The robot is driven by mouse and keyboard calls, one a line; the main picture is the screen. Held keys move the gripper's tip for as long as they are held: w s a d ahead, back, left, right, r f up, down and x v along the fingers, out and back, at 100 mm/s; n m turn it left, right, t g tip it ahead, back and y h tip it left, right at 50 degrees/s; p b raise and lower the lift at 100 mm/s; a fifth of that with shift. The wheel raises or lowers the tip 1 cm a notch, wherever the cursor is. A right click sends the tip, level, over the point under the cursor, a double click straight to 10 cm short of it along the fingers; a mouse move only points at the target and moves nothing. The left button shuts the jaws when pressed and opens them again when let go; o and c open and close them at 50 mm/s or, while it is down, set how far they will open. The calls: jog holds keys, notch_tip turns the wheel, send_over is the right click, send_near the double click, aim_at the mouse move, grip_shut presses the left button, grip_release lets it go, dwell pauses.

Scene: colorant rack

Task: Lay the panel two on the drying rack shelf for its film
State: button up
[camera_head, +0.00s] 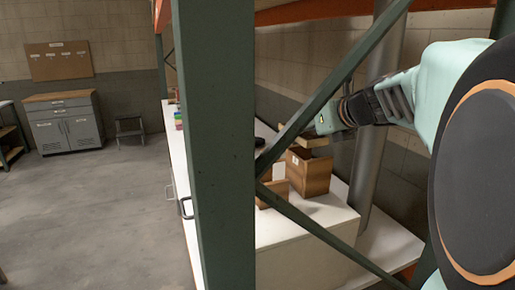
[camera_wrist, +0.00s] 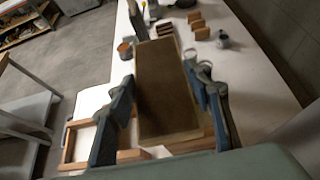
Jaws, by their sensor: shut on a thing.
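My gripper (camera_wrist: 160,77) is shut on a flat brown wooden panel (camera_wrist: 165,100), which sits between its two blue-padded fingers in the wrist view. No number can be read on the panel. I cannot pick out the drying rack shelf with certainty in either view.
The wooden box (camera_head: 308,174) stands on a white counter (camera_head: 320,213). A green post (camera_head: 222,150) and the brace (camera_head: 345,68) block much of the head view. In the wrist view a wooden frame (camera_wrist: 68,147) lies below, with small blocks (camera_wrist: 196,20) and cups farther along.

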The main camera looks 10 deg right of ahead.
aim_at(308, 144)
jog(key=f, duration=0.2)
jog(key=s+f, duration=0.1)
jog(key=shift+d+f+b, duration=0.2)
jog(key=shift+d+b, duration=0.05)
jog(key=shift+b, duration=0.15)
jog(key=shift+w+f, duration=0.1)
jog(key=shift+f, duration=0.2)
jog(key=shift+f, duration=0.1)
jog(key=o, duration=1.2)
jog(key=shift+r, duration=0.2)
